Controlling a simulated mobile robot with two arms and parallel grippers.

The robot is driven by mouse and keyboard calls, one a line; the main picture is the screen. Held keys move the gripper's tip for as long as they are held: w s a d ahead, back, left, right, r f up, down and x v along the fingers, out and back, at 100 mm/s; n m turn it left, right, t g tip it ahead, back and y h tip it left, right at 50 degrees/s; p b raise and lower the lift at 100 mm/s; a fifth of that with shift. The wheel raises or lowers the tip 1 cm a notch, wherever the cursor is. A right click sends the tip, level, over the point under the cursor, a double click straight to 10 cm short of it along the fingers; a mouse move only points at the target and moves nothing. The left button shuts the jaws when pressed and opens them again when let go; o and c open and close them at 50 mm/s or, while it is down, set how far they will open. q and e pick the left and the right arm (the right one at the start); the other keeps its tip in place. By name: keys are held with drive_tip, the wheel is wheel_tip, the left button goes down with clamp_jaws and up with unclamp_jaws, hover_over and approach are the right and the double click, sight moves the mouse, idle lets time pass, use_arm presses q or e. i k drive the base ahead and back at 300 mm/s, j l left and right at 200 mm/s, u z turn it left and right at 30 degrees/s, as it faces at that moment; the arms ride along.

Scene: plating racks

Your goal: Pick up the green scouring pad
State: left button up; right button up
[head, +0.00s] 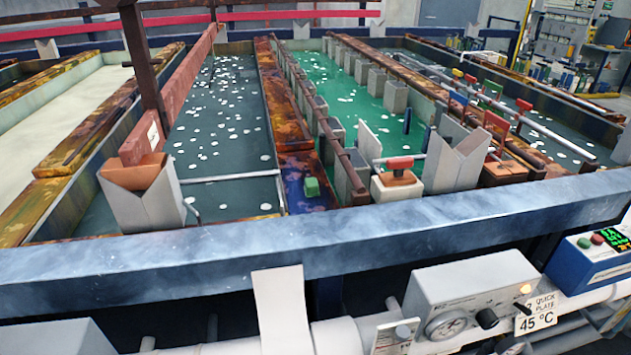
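A small green block (312,187), which looks like the scouring pad, lies on the stained, rust-coloured divider (290,128) between two tanks. It rests near the divider's front end, a little behind the blue-grey front rim (330,238). Nothing covers it, and no gripper touches it. Neither of my grippers shows in the head view.
Dark liquid fills the tank (222,120) left of the pad. Green liquid fills the tank (345,95) right of it. A bar with grey blocks (357,170) runs close to the pad's right. A control box (470,295) stands in front of the rim.

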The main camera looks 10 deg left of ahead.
sight(310, 187)
drive_tip(key=i+l, duration=0.1)
drive_tip(key=l, duration=0.2)
drive_tip(key=i+l+u, duration=0.15)
drive_tip(key=l, duration=0.2)
drive_tip(key=i+l, duration=0.1)
drive_tip(key=l, duration=0.2)
drive_tip(key=i+l+u, duration=0.1)
drive_tip(key=l, duration=0.25)
